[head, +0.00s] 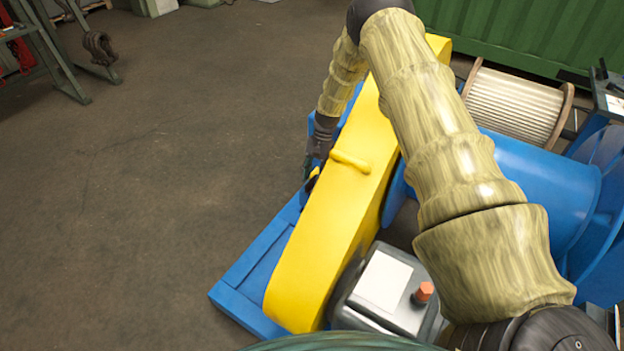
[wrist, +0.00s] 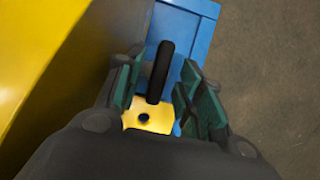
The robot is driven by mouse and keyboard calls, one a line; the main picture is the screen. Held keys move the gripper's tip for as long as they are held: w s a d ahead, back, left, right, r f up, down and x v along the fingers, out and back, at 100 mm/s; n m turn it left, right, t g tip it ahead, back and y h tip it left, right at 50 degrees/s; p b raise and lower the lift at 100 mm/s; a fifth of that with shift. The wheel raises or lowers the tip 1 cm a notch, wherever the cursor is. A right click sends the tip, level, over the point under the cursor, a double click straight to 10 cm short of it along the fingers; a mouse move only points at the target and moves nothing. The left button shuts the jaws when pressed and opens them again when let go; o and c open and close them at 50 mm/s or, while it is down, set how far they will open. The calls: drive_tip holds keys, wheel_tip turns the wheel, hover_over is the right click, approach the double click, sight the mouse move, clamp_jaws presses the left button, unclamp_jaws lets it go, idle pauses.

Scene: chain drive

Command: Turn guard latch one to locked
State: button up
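In the wrist view, a black latch handle (wrist: 160,70) stands out over a small yellow plate (wrist: 150,117) with a dark round spot. My gripper (wrist: 158,88) is open, with its green-padded fingers on either side of the handle. A gap shows between the handle and each finger. In the head view, my gripper (head: 314,166) is at the left side of the yellow guard (head: 333,215), low by the blue frame. The latch is mostly hidden there. I cannot tell its number or marked positions.
The yellow guard wall (wrist: 45,55) rises close at the left of my gripper in the wrist view. The blue base frame (head: 245,285) lies below. A grey box with an orange button (head: 424,292) stands right of the guard. Open floor (head: 180,170) lies to the left.

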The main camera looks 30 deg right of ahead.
drive_tip(key=shift+x, duration=1)
drive_tip(key=shift+c, duration=0.3)
clamp_jaws()
